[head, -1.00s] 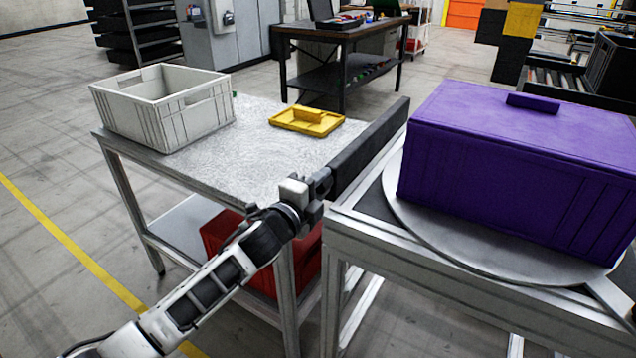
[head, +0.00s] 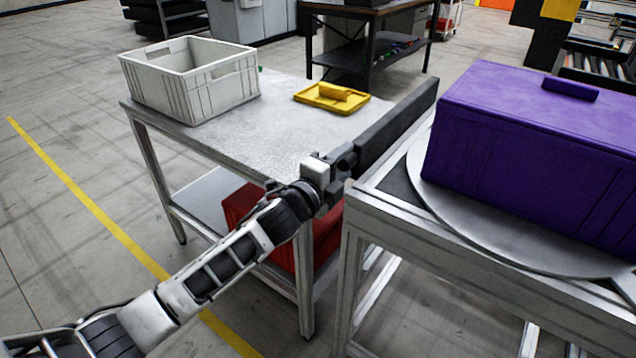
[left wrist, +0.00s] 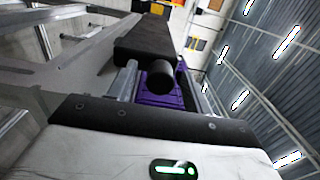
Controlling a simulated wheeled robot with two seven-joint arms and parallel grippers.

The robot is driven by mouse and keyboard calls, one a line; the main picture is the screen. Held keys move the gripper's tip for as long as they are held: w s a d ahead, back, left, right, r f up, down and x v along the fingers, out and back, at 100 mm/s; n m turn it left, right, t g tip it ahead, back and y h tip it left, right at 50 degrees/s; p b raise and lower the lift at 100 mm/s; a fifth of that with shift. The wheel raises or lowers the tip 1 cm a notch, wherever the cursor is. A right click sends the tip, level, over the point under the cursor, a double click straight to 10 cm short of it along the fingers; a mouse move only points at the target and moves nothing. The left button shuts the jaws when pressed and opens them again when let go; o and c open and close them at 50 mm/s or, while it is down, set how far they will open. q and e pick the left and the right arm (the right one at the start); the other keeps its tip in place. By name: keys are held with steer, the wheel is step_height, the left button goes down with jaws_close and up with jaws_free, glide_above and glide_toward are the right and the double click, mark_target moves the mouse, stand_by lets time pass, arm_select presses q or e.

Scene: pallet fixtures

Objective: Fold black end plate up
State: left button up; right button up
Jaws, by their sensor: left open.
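The black end plate (head: 397,126) is a long dark bar standing raised along the left edge of the metal fixture (head: 400,205), beside the purple crate (head: 500,160). My left gripper (head: 346,160) is at the near end of the plate. In the left wrist view, the plate (left wrist: 150,40) runs away from the open jaws (left wrist: 158,85), with a dark round end between the two fingers. I cannot tell whether the fingers touch it. The purple crate (left wrist: 155,99) shows behind. My right gripper is not in view.
A metal table (head: 290,135) stands left of the fixture, with a grey crate (head: 205,90) and a yellow lid (head: 320,98) on it. A red crate (head: 322,240) sits on its lower shelf. The round plate (head: 455,215) under the purple crate overhangs the front.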

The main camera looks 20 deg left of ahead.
arm_select(q)
steer(key=v, duration=1.5)
steer(key=shift+b, duration=0.4)
steer(key=shift+r, duration=0.1)
